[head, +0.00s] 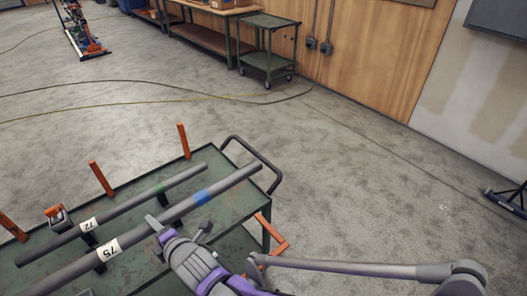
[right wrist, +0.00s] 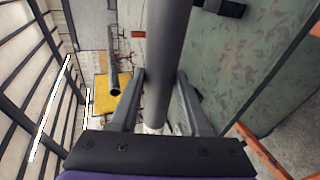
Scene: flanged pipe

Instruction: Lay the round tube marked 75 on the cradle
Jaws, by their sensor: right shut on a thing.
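The grey round tube marked 75 (head: 147,235) runs diagonally along the near side of a green cart top in the head view. It has a white label and a blue band. My right gripper (head: 176,222) is shut on it between label and band. In the right wrist view the tube (right wrist: 168,45) passes between the two fingers of my right gripper (right wrist: 160,78). I cannot tell whether the tube touches the dark supports (head: 99,268) under it. I cannot make out for sure which part is the cradle. My left gripper is not in view.
A thinner tube marked 72 (head: 131,205) lies beyond, roughly parallel. Orange posts (head: 101,179) stand along the green cart's (head: 235,203) far edge, and a dark handle (head: 262,158) is at its right. Another green cart (head: 266,50) stands far back. The floor to the right is mostly clear.

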